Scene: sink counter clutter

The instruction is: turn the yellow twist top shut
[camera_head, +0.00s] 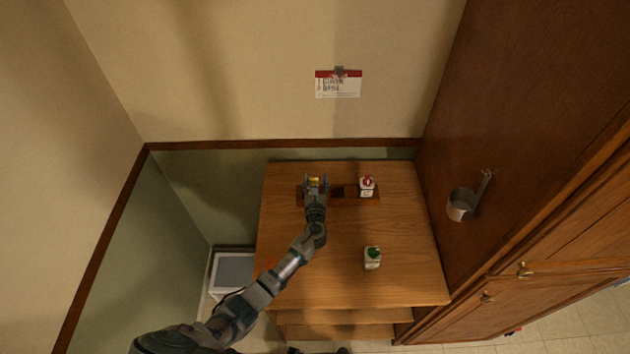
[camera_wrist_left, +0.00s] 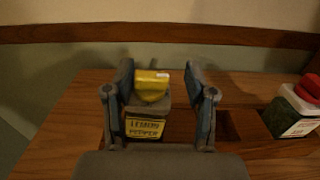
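The yellow twist top (camera_head: 314,181) sits on a jar at the left end of the wooden rack, partly hidden by my left gripper in the head view. In the left wrist view the yellow top (camera_wrist_left: 151,86) is on a grey jar (camera_wrist_left: 145,127) labelled "Lemon Pepper". My left gripper (camera_wrist_left: 160,76) is open, with one finger on each side of the top. The left finger is very close to it, and contact cannot be told. A gap shows at the right finger. My right gripper is not in view.
The wooden rack (camera_head: 352,203) has an empty slot beside a red-topped jar (camera_head: 367,187). A green-topped jar (camera_head: 373,258) stands nearer on the counter (camera_head: 410,230). A metal cup (camera_head: 461,205) hangs on the cabinet at right. The counter's front is mostly clear.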

